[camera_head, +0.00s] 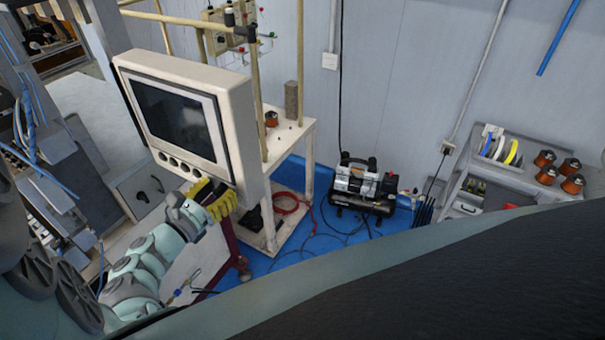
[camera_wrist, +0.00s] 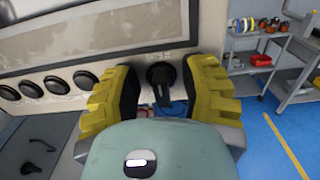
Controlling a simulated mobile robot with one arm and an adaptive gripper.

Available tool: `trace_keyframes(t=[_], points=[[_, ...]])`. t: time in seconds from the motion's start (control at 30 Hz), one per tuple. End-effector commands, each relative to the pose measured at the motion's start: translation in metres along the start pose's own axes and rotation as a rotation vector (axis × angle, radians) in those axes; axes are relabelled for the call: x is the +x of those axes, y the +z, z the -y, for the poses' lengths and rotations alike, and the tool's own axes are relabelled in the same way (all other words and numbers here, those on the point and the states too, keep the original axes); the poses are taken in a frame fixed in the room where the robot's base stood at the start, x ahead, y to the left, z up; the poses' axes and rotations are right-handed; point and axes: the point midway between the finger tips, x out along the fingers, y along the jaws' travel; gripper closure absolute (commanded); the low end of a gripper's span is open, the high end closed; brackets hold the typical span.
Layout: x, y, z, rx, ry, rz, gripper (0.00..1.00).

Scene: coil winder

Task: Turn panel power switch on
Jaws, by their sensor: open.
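The beige control panel (camera_head: 240,110) with a dark screen (camera_head: 180,120) stands at the left in the head view. My gripper (camera_head: 213,200) is at its lower right corner. In the wrist view, the panel face (camera_wrist: 110,72) fills the upper left. A black rotary switch (camera_wrist: 160,74) with a dark handle sits on it, to the right of a row of round black buttons (camera_wrist: 55,84). My yellow gripper fingers (camera_wrist: 158,95) are open, one on each side of the switch. I cannot tell whether they touch it. In the head view the switch is hidden behind my gripper.
A white table frame (camera_head: 308,150) stands behind the panel. A grey shelf (camera_head: 500,180) with spools is at the right.

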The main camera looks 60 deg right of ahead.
Motion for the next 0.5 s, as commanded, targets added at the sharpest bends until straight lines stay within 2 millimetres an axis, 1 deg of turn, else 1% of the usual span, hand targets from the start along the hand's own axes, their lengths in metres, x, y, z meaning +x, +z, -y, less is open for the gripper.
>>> trace_keyframes(t=[0.13,0.17,0.5], points=[[0.0006,0.0,0.0011,0.0,-0.003,0.0,0.58],[0.0006,0.0,0.001,0.0,-0.003,0.0,0.54],[0.0001,0.0001,0.0004,0.0,-0.002,0.0,0.89]])
